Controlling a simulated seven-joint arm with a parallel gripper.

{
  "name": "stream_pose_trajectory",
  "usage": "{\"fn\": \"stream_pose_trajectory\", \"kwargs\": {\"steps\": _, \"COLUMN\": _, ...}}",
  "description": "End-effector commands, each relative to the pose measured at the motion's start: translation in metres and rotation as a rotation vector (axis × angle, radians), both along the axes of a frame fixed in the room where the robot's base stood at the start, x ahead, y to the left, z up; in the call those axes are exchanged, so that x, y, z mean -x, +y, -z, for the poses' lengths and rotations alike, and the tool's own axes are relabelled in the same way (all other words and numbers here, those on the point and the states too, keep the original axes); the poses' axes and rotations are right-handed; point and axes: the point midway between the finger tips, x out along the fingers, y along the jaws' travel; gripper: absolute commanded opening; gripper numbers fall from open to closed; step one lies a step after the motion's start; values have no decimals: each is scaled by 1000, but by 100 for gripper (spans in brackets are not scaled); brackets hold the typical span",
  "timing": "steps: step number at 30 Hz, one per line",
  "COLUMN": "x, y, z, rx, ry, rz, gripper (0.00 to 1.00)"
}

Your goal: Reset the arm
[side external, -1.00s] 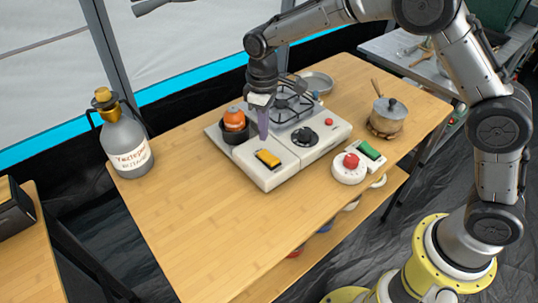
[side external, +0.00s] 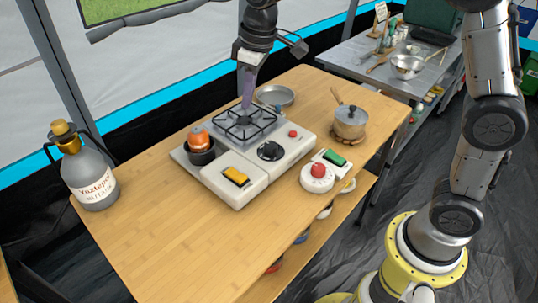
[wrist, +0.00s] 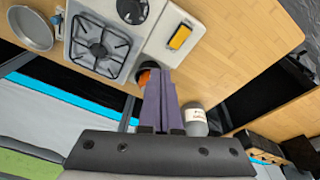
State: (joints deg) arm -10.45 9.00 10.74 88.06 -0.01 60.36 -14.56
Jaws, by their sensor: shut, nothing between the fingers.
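My gripper (side external: 246,100) hangs above the stove's black burner grate (side external: 243,124) in the side view, pointing down. Its purple fingers are shut with nothing between them. In the wrist view my gripper (wrist: 160,78) shows its fingers together, partly covering the orange-topped black pot. The white camp stove (side external: 258,163) stands on the wooden table (side external: 165,230). It has a yellow switch (side external: 236,177) and a black knob (side external: 270,151). The black pot (side external: 201,157) with an orange item (side external: 198,138) in it sits at the stove's left end.
A lidded saucepan (side external: 350,123) stands on a trivet at the right. A round pan (side external: 275,96) lies behind the stove. A red button (side external: 318,171) and a green switch (side external: 334,158) sit in front. A jug (side external: 89,178) stands at the left edge. The front left tabletop is clear.

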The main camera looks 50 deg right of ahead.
Motion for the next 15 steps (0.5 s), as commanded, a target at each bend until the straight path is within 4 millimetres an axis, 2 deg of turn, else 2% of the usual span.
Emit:
{"fn": "stream_pose_trajectory", "kwargs": {"steps": 1, "x": 17, "y": -11, "z": -20, "rx": -8, "ry": -36, "rz": 22, "gripper": 0}}
{"fn": "stream_pose_trajectory", "kwargs": {"steps": 3, "x": 40, "y": -23, "z": -40, "rx": -16, "ry": -78, "rz": 54, "gripper": 0}}
{"fn": "stream_pose_trajectory", "kwargs": {"steps": 7, "x": 88, "y": -44, "z": -66, "rx": -33, "ry": -150, "rz": 113, "gripper": 0}}
{"fn": "stream_pose_trajectory", "kwargs": {"steps": 11, "x": 140, "y": -60, "z": -77, "rx": -49, "ry": -216, "rz": 178, "gripper": 0}}
{"fn": "stream_pose_trajectory", "kwargs": {"steps": 15, "x": 196, "y": -73, "z": -72, "rx": -69, "ry": -277, "rz": 252, "gripper": 0}}
